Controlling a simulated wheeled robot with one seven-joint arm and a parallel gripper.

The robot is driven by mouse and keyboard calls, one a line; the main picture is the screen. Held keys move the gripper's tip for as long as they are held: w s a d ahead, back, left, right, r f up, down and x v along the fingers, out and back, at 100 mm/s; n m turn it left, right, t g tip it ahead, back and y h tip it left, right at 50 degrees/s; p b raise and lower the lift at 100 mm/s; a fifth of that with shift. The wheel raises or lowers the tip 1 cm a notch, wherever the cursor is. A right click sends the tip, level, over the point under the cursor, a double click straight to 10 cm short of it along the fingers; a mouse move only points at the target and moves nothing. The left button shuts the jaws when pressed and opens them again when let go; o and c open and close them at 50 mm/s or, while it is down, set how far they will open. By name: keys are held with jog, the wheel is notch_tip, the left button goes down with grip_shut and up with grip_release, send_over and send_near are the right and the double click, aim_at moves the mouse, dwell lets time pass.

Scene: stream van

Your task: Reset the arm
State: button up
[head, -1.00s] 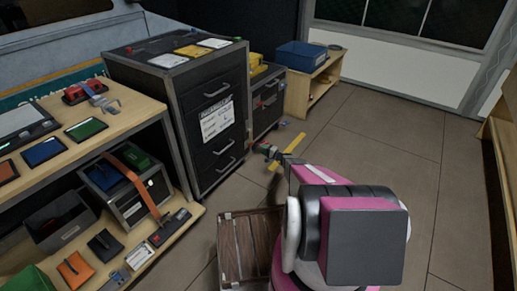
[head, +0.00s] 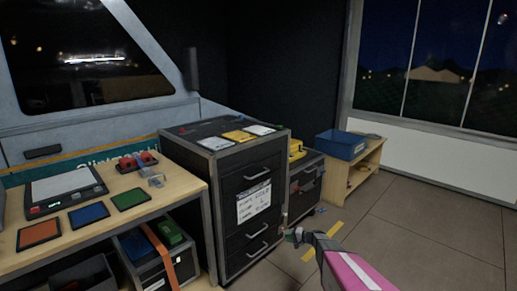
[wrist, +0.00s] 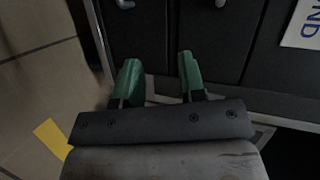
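My gripper (wrist: 157,82) shows in the wrist view with two green fingertips set apart and nothing between them. It points toward the dark drawer cabinet (wrist: 160,35), close to its front and lower edge. In the head view my gripper (head: 292,236) is small, at the end of my pink arm, in front of the cabinet's lower right side. The drawer cabinet (head: 243,160) has several drawers with metal handles and a white paper label (head: 254,202); its drawers look shut.
A wooden bench (head: 190,190) at left holds a scale (head: 65,188) and coloured pads. A striped case (head: 143,268) sits below it. A blue bin (head: 341,145) stands on a low shelf at the back. Floor (head: 420,240) at right is clear; a yellow strip (head: 322,241) marks it.

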jog(key=s+r+n+g+h, duration=0.1)
jog(key=s+r+h, duration=0.3)
jog(key=s+r, duration=0.4)
jog(key=s+r+n+g+h, duration=0.2)
jog(key=s+r, duration=0.6)
jog(key=s, duration=0.8)
jog(key=s+r+n+g+h, duration=0.1)
jog(key=s+r+g+h, duration=0.2)
jog(key=s+r+h, duration=0.4)
jog(key=s+r, duration=0.1)
jog(key=s, duration=0.4)
jog(key=shift+d+r+n, duration=0.3)
jog(key=shift+d+n, duration=0.1)
